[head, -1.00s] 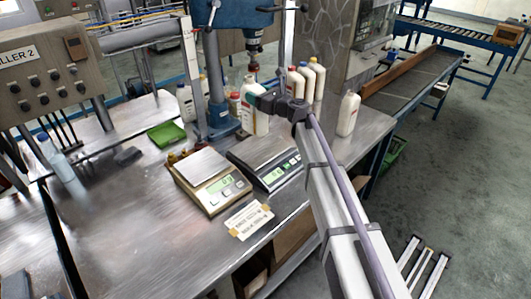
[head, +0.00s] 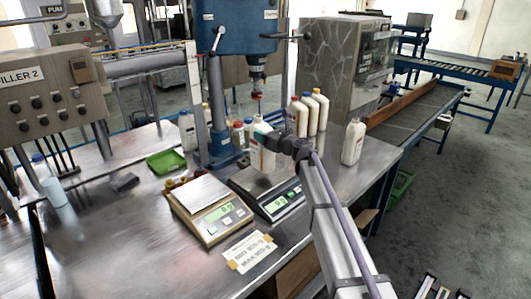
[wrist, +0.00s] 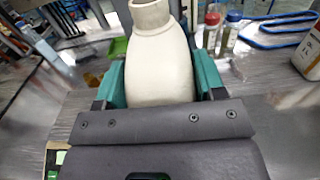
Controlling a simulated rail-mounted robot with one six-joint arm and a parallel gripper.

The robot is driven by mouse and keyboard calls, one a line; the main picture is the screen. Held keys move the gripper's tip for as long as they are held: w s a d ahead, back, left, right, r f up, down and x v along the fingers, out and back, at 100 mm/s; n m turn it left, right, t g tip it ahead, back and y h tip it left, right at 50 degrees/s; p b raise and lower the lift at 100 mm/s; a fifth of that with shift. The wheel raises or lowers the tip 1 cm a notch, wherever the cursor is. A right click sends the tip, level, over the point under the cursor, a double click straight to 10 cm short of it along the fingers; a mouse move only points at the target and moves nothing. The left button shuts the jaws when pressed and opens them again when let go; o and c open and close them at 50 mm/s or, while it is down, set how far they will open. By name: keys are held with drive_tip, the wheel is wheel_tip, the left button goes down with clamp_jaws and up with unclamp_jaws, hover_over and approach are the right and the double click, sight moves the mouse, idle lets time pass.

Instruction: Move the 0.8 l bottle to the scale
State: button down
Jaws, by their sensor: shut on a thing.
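My gripper (head: 264,136) is shut on a white bottle (head: 262,157), its green fingers on either side of the bottle's body. The bottle is upright and shows an open neck without a cap in the wrist view (wrist: 160,65). It is at the back part of the dark scale (head: 284,204); I cannot tell whether its base touches the plate. A second, beige scale (head: 211,230) with a bare plate stands to the left. Both displays are lit green.
Several capped white bottles (head: 318,112) stand behind the held bottle, and another white bottle (head: 353,142) stands to the right. A blue press column (head: 217,110) rises close on the left. A green tray (head: 166,161) and a paper label (head: 250,252) lie on the metal table.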

wheel_tip(320, 180, down, 4)
drive_tip(key=b, duration=0.3)
drive_tip(key=shift+r+b, duration=0.2)
drive_tip(key=shift+b, duration=0.2)
drive_tip(key=c, duration=0.7)
unclamp_jaws()
drive_tip(key=shift+f, duration=0.1)
drive_tip(key=o, duration=0.5)
